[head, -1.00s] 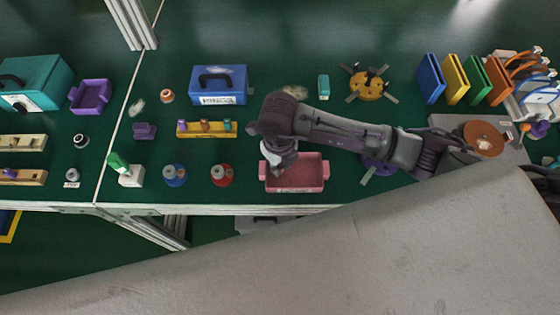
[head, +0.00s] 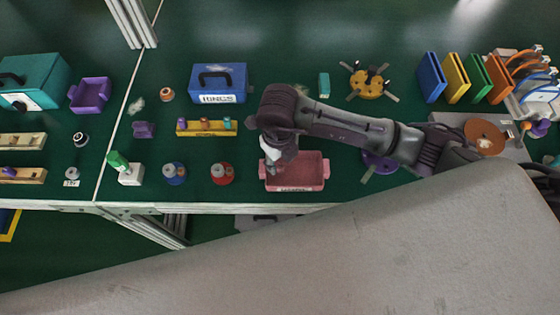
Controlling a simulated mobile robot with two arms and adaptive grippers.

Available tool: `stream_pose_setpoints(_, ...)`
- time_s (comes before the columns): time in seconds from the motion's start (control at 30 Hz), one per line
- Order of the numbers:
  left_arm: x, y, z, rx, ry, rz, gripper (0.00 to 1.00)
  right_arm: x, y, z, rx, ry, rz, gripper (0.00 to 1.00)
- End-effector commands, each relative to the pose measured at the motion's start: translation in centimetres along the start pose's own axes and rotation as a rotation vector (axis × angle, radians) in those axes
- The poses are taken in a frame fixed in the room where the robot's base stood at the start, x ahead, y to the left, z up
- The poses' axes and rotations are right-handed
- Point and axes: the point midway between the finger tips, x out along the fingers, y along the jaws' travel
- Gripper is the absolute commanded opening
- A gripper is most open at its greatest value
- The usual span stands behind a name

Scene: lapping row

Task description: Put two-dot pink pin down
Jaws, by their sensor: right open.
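My right gripper (head: 273,170) hangs over the left part of a pink tray (head: 313,185) near the front edge of the green bench. It points down and is open. Its fingers are small and partly hidden by my own wrist. I cannot make out a two-dot pink pin; the tray's left part is covered by the gripper. My left gripper is not in view.
A red pot (head: 222,175) and a blue pot (head: 174,174) stand left of the tray. Behind are a yellow pin rack (head: 205,132) and a blue case (head: 218,84). A purple round fixture (head: 382,163) lies right of the tray, partly behind my arm.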

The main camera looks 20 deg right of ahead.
Motion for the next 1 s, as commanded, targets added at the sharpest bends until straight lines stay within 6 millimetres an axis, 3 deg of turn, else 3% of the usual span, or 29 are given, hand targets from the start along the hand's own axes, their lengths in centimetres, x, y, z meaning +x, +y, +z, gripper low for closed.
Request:
stream_pose_setpoints(0.3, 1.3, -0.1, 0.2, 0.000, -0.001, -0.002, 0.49, -6.7, 0.0, 0.1, -0.001, -0.005, -0.001, 0.44)
stream_pose_setpoints(0.5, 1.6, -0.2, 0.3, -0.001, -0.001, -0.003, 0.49, -9.6, 0.0, 0.1, -0.001, -0.003, 0.000, 0.44)
stream_pose_setpoints(1.0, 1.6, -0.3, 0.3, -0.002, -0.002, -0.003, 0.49, -10.4, 0.0, 0.0, 0.000, 0.001, 0.000, 0.44)
